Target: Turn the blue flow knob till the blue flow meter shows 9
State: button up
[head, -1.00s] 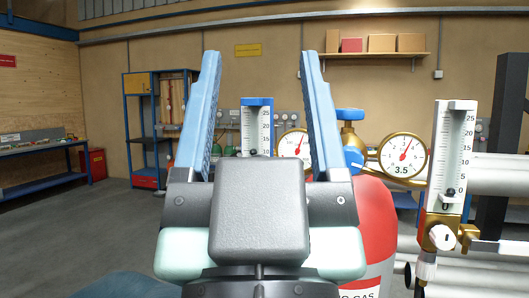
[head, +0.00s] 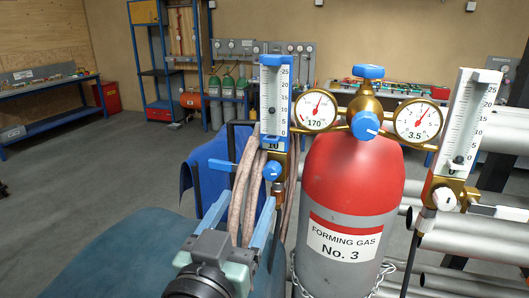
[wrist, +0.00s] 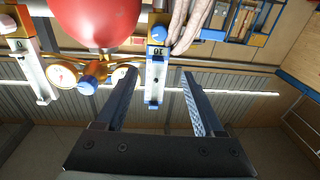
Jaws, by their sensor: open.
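The blue flow meter (head: 275,95) stands upright left of the gas cylinder in the head view. Its dark float sits near the 10 mark, and the plate below appears to read 10. The blue flow knob (head: 272,170) is under that plate. My gripper (head: 247,198) is open and empty, below and left of the knob, with its fingers apart and pointing up. In the wrist view, which is upside down, the blue flow meter (wrist: 156,78) appears between the open fingers of my gripper (wrist: 156,72), beyond them. Contact with the knob is not visible.
A red-topped cylinder (head: 352,185) stands right of the knob. Its brass regulator (head: 366,105) carries two gauges. A white flow meter (head: 468,125) is farther right, by pipes. Hoses (head: 243,200) hang close left of the knob, near a blue cloth (head: 203,172).

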aim_at(270, 174)
jog(key=shift+g+h, duration=0.3)
jog(key=p+x, duration=0.1)
jog(key=x, duration=0.2)
jog(key=f+p+x, duration=0.1)
jog(key=p+x, duration=0.1)
jog(key=x, duration=0.2)
jog(key=f+p+x, duration=0.1)
jog(key=p+x, duration=0.1)
jog(key=x, duration=0.2)
jog(key=shift+w+f, duration=0.1)
jog(key=shift+w+d+f, duration=0.15)
jog(key=shift+w+d, duration=0.05)
jog(key=shift+w, duration=0.5)
grip_shut()
